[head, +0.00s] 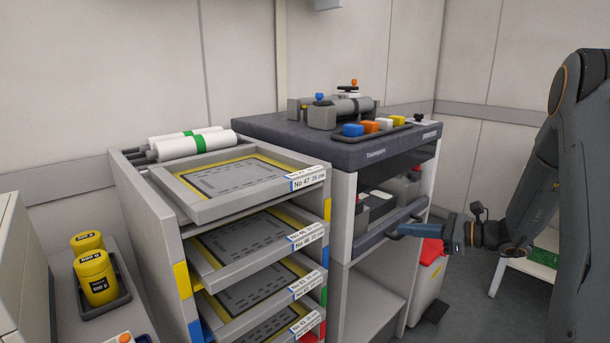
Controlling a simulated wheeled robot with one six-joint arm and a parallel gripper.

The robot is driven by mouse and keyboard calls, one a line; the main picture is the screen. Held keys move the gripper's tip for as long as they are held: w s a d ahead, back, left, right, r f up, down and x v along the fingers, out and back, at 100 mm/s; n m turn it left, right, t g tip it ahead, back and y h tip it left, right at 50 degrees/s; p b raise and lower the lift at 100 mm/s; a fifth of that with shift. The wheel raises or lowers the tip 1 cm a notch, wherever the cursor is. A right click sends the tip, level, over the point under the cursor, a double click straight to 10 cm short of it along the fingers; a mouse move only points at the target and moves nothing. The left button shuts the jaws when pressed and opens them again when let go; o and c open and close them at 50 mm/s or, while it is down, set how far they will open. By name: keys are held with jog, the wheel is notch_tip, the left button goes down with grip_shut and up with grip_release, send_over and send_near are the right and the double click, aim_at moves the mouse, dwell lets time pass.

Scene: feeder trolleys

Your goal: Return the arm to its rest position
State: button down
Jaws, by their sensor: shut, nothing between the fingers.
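My arm comes in from the right side of the head view, with its upper links tall and dark at the right edge. My gripper (402,231) points left at the arm's low end, in front of the trolley with the dark top (290,127). Its fingers look closed, with nothing seen between them.
A feeder rack (150,235) with several numbered trays stands at centre left. Yellow jars (97,278) stand at lower left. A bin with a red top (431,252) is behind my gripper, and a white stool (525,268) is by my arm. Grey floor (470,315) is open at lower right.

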jog(key=s+a+r+n+g+h+p, duration=0.3)
jog(key=s+a+n+g, duration=0.6)
jog(key=s+a, duration=0.7)
jog(key=s+d+r+n+h+p, duration=0.1)
jog(key=s+r+n+h+p, duration=0.1)
jog(key=s+n+h, duration=0.2)
jog(key=s+d+r+n+h+p, duration=0.2)
jog(key=s+n+h, duration=0.3)
jog(key=s+n, duration=0.5)
jog(key=shift+s+d+n+h+p, duration=0.2)
jog(key=shift+s+n+h+p, duration=0.15)
jog(key=shift+s, duration=1.95)
jog(key=shift+r, duration=0.1)
